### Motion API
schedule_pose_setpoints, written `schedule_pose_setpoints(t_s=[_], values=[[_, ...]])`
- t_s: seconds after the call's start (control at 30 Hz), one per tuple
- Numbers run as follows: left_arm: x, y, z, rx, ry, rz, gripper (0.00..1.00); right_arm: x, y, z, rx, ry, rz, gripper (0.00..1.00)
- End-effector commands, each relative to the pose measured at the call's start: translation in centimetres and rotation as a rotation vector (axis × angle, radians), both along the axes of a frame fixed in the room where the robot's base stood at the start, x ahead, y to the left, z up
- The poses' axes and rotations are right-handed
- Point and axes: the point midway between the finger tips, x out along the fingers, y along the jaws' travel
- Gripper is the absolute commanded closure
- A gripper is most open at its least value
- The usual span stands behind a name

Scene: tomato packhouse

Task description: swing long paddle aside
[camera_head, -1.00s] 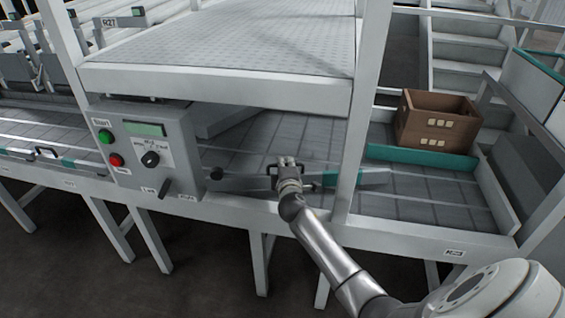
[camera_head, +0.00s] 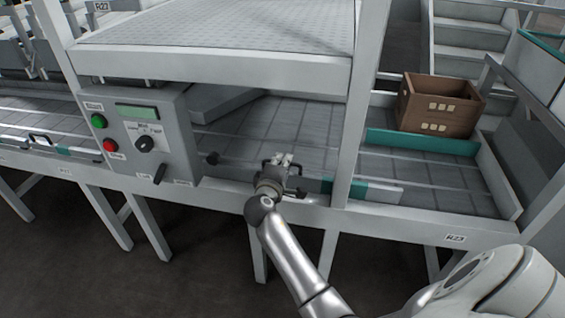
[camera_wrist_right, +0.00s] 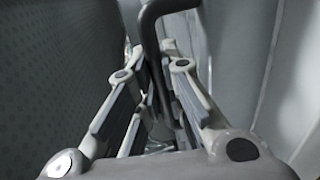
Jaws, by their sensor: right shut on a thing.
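The long paddle (camera_head: 382,194) is a flat grey bar with a teal band. It lies low across the grey belt (camera_head: 425,167), close along its near edge, and passes behind a white post. A dark round knob (camera_head: 212,158) shows toward its left end. My right gripper (camera_head: 280,163) is at the paddle's dark handle, left of the post. In the right wrist view the fingers are closed about the dark bent bar of the handle (camera_wrist_right: 150,40). The gripper and wrist hide part of the paddle. My left gripper is not in view.
A grey control box (camera_head: 140,135) with green and red buttons stands left of the gripper. A perforated white deck (camera_head: 215,70) overhangs the belt. The white post (camera_head: 355,110) rises right of the gripper. A brown crate (camera_head: 440,105) stands behind a teal strip (camera_head: 420,142).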

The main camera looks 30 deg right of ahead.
Motion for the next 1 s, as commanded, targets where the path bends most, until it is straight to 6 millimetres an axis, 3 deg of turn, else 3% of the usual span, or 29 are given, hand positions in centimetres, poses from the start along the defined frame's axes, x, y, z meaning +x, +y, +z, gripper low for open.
schedule_pose_setpoints(t_s=[0.03, 0.07, 0.13, 0.53, 1.0], values=[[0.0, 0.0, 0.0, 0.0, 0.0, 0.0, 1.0, -0.2, 0.2, -0.6, 0.009, 0.009, -0.002, 1.0], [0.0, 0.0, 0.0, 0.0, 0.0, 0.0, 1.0, -0.2, 0.2, -0.6, 0.009, 0.009, -0.002, 0.89], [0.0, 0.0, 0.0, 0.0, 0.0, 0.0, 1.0, -0.2, 0.3, -0.6, 0.01, 0.01, -0.002, 0.81], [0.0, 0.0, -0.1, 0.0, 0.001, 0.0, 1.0, -0.8, 0.9, -0.2, 0.006, 0.005, 0.002, 0.81], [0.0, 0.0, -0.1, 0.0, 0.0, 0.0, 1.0, -7.0, 7.5, 1.5, 0.009, 0.007, 0.0, 0.81]])
